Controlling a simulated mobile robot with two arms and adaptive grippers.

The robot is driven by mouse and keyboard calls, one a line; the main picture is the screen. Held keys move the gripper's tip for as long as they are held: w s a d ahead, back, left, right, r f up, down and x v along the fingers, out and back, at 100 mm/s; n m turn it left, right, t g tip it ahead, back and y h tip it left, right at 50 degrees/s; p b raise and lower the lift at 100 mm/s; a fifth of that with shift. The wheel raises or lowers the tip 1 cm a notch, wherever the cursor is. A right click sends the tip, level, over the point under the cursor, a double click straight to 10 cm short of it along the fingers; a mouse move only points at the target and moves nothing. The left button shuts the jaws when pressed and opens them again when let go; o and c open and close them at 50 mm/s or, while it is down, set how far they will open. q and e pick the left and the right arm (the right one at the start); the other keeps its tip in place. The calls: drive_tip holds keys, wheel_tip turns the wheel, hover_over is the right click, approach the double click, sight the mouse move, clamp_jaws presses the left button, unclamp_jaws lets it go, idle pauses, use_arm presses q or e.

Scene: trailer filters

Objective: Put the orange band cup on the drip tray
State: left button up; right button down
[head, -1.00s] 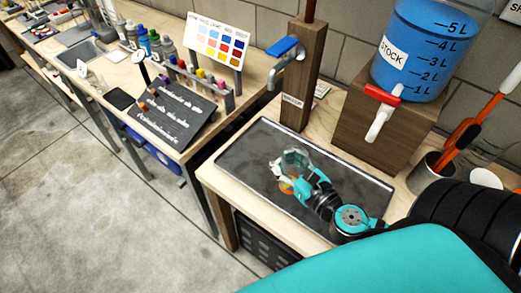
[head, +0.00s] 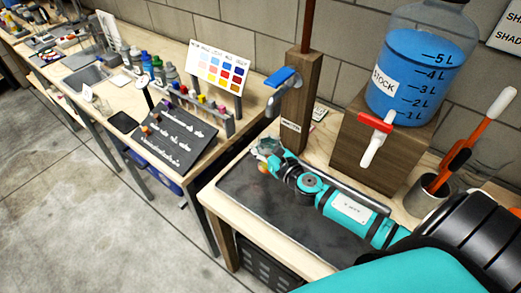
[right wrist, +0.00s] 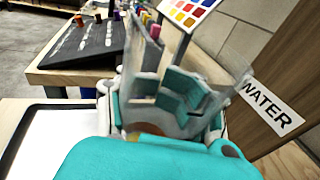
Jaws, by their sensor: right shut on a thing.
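My right gripper (head: 268,151) is shut on a clear cup and is over the far left end of the dark drip tray (head: 250,205), near the wooden post. The cup (head: 262,167) shows a small orange patch below the fingers and is mostly hidden by them. In the right wrist view the clear cup (right wrist: 148,128) shows orange low between the fingers. I cannot tell whether its base touches the tray. The tray's pale, shiny surface (right wrist: 45,140) shows left of the gripper. My left gripper is not in view.
A wooden post (head: 301,100) with a blue-handled tap (head: 283,78) stands just behind the gripper. A blue stock tank (head: 415,75) on a wooden block stands to its right. A neighbouring table holds a dark sloped board (head: 175,138) and bottles. The tray's front is clear.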

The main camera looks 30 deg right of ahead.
wheel_tip(320, 180, down, 4)
drive_tip(key=shift+s+r+b, duration=0.1)
drive_tip(key=shift+r+b, duration=0.15)
drive_tip(key=shift+b, duration=0.25)
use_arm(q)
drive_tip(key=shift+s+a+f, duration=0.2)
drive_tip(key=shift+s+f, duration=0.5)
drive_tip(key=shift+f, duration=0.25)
use_arm(e)
drive_tip(key=shift+r, duration=0.1)
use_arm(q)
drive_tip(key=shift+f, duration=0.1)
use_arm(e)
drive_tip(key=shift+f, duration=0.3)
drive_tip(key=c, duration=0.7)
unclamp_jaws()
drive_tip(key=shift+r, duration=0.15)
drive_tip(key=shift+o, duration=0.2)
